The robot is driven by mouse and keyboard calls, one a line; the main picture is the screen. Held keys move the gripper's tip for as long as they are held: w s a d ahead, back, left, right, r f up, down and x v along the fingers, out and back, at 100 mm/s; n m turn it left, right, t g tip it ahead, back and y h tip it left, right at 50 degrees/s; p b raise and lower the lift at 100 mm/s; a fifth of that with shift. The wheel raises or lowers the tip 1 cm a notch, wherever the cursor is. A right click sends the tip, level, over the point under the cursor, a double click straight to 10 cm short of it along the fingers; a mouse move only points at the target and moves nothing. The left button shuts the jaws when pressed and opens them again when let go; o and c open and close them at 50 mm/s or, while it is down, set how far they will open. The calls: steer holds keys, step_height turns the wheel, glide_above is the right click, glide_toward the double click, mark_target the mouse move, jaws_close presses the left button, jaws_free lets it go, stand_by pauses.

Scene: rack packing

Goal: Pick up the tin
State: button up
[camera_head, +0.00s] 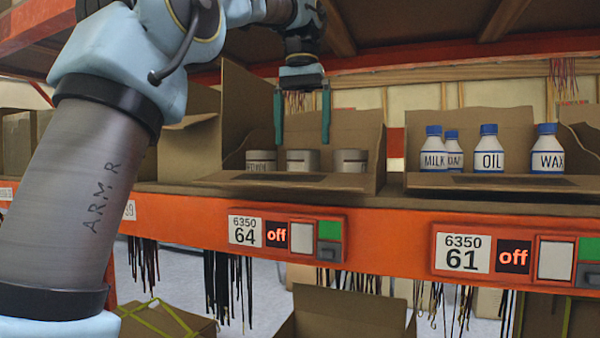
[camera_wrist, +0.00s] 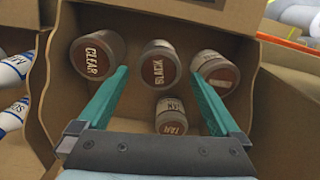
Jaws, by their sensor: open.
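Several grey tins with dark red-brown lids sit in an open cardboard box (camera_head: 283,180) on the shelf. In the wrist view, a tin marked CLEAR (camera_wrist: 98,54) is at left, one marked BLACK (camera_wrist: 160,66) in the middle, and a third tin (camera_wrist: 212,72) at right. A smaller-looking tin marked TAN (camera_wrist: 171,117) is nearer my gripper's base. In the head view, three tins show, including a middle one (camera_head: 303,160). My gripper (camera_head: 302,143) is open and empty, pointing down above the box; its fingertips (camera_wrist: 158,74) appear either side of the BLACK tin.
Another cardboard box (camera_head: 450,184) to the right holds several white bottles with blue caps, including OIL (camera_head: 488,149) and WAX (camera_head: 546,150). The box's raised back flap and side walls surround the tins. An orange shelf beam (camera_head: 390,235) runs along the front.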

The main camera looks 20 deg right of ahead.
mark_target(304, 168)
steer(key=shift+w+d+f, duration=0.1)
steer(key=shift+d+f, duration=0.05)
steer(key=shift+f, duration=1.8)
steer(key=shift+w+d+f, duration=0.1)
steer(key=shift+f, duration=1.85)
steer(key=shift+c, duration=0.2)
steer(key=c, duration=1.3)
steer(key=shift+r, duration=0.1)
